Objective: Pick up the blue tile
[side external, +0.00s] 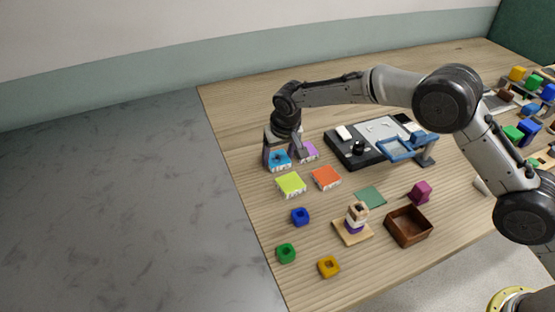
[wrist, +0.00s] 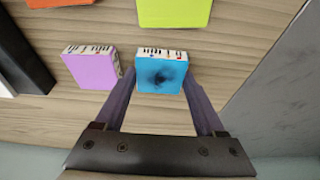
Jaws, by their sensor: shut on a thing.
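The blue tile (side external: 279,161) is at the far left part of the wooden table, with my gripper (side external: 280,157) around it. In the wrist view the blue tile (wrist: 161,76) sits between the two fingertips of my gripper (wrist: 160,82), which are shut on its sides. A dark smudge shows on its top face and printed marks on its edge. Whether the tile touches the table or is slightly raised, I cannot tell. A purple tile (wrist: 92,69) lies close beside it, left of the left finger.
A lime tile (side external: 291,185) and an orange tile (side external: 326,177) lie in front. A brown box (side external: 409,227) stands to the right. The table's left edge is close to the blue tile.

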